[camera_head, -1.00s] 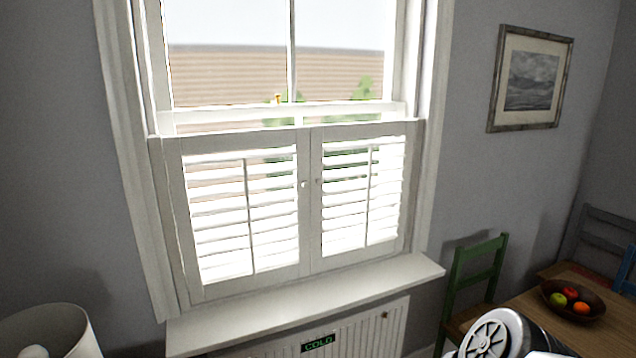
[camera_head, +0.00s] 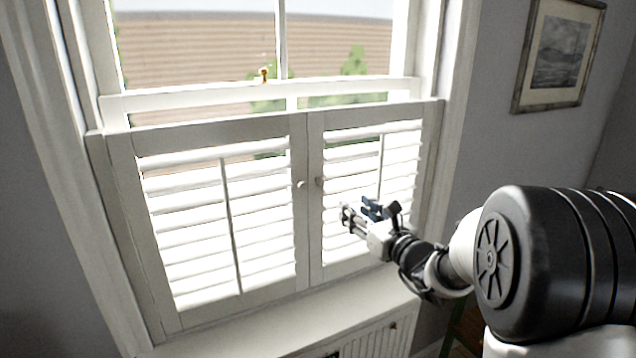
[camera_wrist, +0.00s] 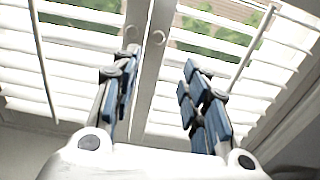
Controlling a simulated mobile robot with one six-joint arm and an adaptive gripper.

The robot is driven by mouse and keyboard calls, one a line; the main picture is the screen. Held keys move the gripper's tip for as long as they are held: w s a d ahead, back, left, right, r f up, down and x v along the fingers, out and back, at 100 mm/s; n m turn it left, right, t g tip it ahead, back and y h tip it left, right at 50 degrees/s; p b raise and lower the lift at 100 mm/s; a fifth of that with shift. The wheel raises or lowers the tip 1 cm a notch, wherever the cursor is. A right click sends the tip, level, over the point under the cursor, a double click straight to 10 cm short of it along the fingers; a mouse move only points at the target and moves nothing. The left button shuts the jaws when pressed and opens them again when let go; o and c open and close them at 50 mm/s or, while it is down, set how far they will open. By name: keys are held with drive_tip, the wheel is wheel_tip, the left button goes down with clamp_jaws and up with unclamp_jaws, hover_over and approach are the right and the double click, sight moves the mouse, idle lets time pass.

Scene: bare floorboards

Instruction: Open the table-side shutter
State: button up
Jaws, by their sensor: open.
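The table-side shutter (camera_head: 313,240) is the right-hand white louvred panel below the sash. It is shut, flush beside the left shutter (camera_head: 120,190). Its small round knob (camera_head: 319,181) sits on its inner stile, next to the other panel's knob (camera_head: 301,184). In the wrist view the knobs show ahead, the upper one (camera_wrist: 131,31) and the one to its right (camera_wrist: 158,37). My gripper (camera_head: 355,212) is open and empty in front of the right shutter, below and right of its knob. In the wrist view its blue-padded fingers (camera_wrist: 158,82) stand apart, with the knobs beyond the left finger.
The window sill (camera_head: 270,325) juts out below the shutters, with a radiator (camera_head: 375,340) under it. A framed picture (camera_head: 558,55) hangs on the right wall. A green chair (camera_head: 462,325) is partly hidden behind my arm.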

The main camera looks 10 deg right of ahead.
sight(322, 182)
drive_tip(key=x, duration=1.6)
drive_tip(key=shift+w+a, duration=0.15)
drive_tip(key=shift+a, duration=0.05)
drive_tip(key=shift+c, duration=0.5)
clamp_jaws()
